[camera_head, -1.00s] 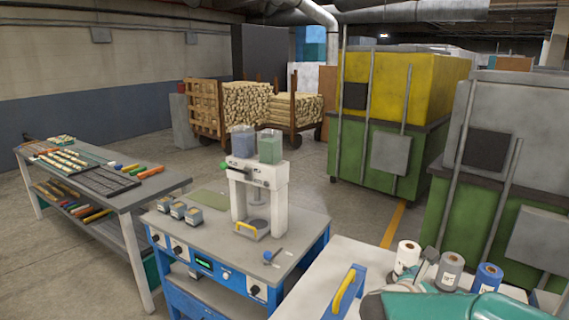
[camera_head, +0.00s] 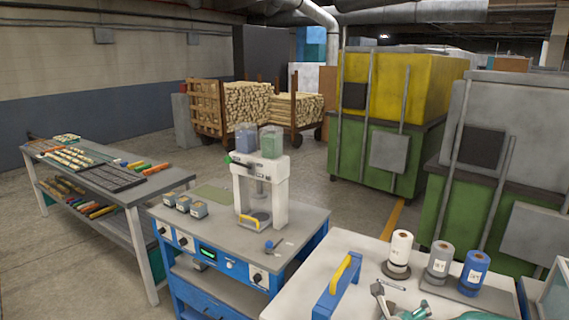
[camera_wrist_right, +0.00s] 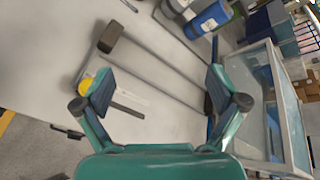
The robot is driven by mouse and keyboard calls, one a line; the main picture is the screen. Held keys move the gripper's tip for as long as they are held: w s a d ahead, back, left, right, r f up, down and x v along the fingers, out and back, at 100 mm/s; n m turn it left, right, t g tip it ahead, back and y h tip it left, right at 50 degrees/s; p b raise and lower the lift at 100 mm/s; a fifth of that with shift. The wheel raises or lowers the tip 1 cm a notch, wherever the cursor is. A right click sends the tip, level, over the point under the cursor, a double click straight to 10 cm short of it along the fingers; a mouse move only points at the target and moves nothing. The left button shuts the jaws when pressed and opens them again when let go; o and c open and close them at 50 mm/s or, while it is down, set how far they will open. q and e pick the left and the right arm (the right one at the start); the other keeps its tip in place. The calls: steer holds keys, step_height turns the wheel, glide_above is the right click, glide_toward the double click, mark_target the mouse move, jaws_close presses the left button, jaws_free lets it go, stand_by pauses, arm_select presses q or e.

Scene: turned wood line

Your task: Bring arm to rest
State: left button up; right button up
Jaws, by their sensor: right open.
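My right arm shows teal at the bottom edge of the head view, low over the pale table (camera_head: 310,285). Its gripper (camera_head: 400,303) is partly cut off there. In the right wrist view the gripper (camera_wrist_right: 160,90) has its two dark-padded fingers spread wide, with nothing held between them. Below and beyond the fingers are the pale tabletop, a dark block (camera_wrist_right: 111,38) with long grey bars, and a thin dark stick (camera_wrist_right: 127,109). My left arm and gripper are not in view.
White (camera_head: 400,250), grey (camera_head: 439,260) and blue (camera_head: 473,270) rolls stand at the table's far edge. A blue tool with a yellow handle (camera_head: 340,275) lies left of my gripper. A glass-sided case (camera_wrist_right: 280,95) is close on the right.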

steer(key=a+f+n+y, duration=0.1)
steer(key=f+n, duration=0.1)
steer(key=s+a+f+n+y, duration=0.1)
steer(key=f+n, duration=0.2)
steer(key=s+a+f+n+y, duration=0.1)
steer(key=f+n, duration=0.1)
steer(key=f, duration=0.1)
steer(key=shift+a+f, duration=0.2)
steer(key=shift+a, duration=0.05)
steer(key=s+a+f+n+g+y, duration=0.3)
steer(key=s+a+f+n+y, duration=0.15)
steer(key=s+f+n, duration=0.4)
steer(key=s+a+f+n+g+y, duration=0.2)
steer(key=s+a+f+n+g, duration=0.25)
steer(key=s+n, duration=0.45)
steer(key=s+a+f+n+g+y, duration=0.25)
steer(key=s+a+f+n, duration=0.2)
steer(key=s+n, duration=0.55)
step_height(320, 180, down, 11)
steer(key=s+m+b, duration=0.1)
steer(key=m+b, duration=0.1)
steer(key=b, duration=0.8)
steer(key=shift+s+d, duration=0.15)
steer(key=shift+s, duration=0.1)
steer(key=shift+r, duration=0.1)
